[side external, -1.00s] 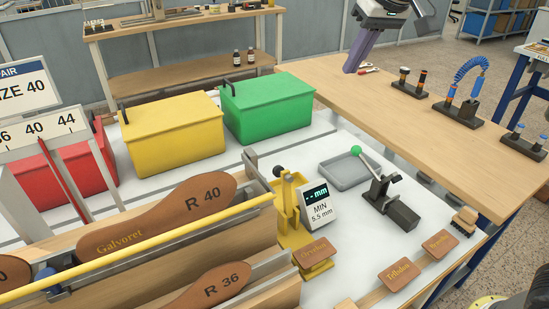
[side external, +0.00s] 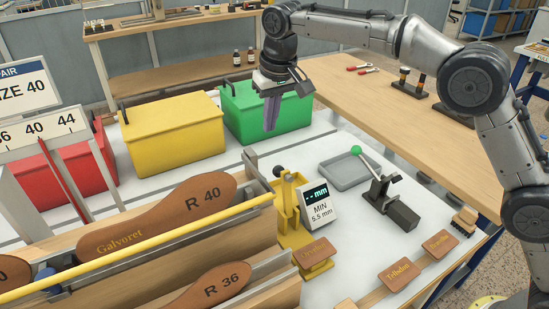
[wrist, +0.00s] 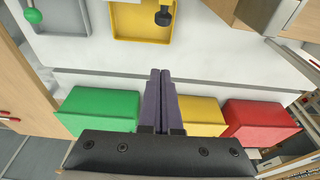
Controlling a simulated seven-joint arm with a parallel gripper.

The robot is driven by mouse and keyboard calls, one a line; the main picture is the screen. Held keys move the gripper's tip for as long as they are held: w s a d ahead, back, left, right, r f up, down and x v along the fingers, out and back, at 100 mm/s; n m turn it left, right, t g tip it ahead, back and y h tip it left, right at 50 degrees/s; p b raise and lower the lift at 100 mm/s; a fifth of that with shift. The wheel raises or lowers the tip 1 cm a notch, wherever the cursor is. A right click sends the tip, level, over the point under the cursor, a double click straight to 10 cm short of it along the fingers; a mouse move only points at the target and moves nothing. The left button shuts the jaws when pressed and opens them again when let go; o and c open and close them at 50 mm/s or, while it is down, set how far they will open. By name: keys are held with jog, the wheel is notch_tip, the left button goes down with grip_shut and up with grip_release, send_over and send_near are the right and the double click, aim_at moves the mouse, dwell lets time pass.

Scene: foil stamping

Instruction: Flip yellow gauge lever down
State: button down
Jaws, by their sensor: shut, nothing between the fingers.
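The yellow gauge (side external: 288,212) stands on the white bench, with a display (side external: 319,204) reading "- - mm, MIN 5.5 mm" beside it. Its lever ends in a black knob (side external: 279,171), which is raised at the top of the gauge. In the wrist view the black knob (wrist: 163,17) shows over the yellow base (wrist: 142,22) at the top edge. My gripper (side external: 270,129) is shut and empty, pointing down in front of the green box, behind and above the gauge. Its purple fingers also show in the wrist view (wrist: 160,72). It touches nothing that I can see.
Green (side external: 268,108), yellow (side external: 175,134) and red (side external: 72,170) boxes line the back. A grey tray (side external: 350,172) and a green-knobbed lever device (side external: 380,194) stand right of the gauge. Insole racks (side external: 160,253) fill the front left.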

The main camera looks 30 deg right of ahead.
notch_tip(320, 180, down, 9)
jog(key=s, duration=0.2)
jog(key=shift+f, duration=0.15)
dwell(0.6)
dwell(0.4)
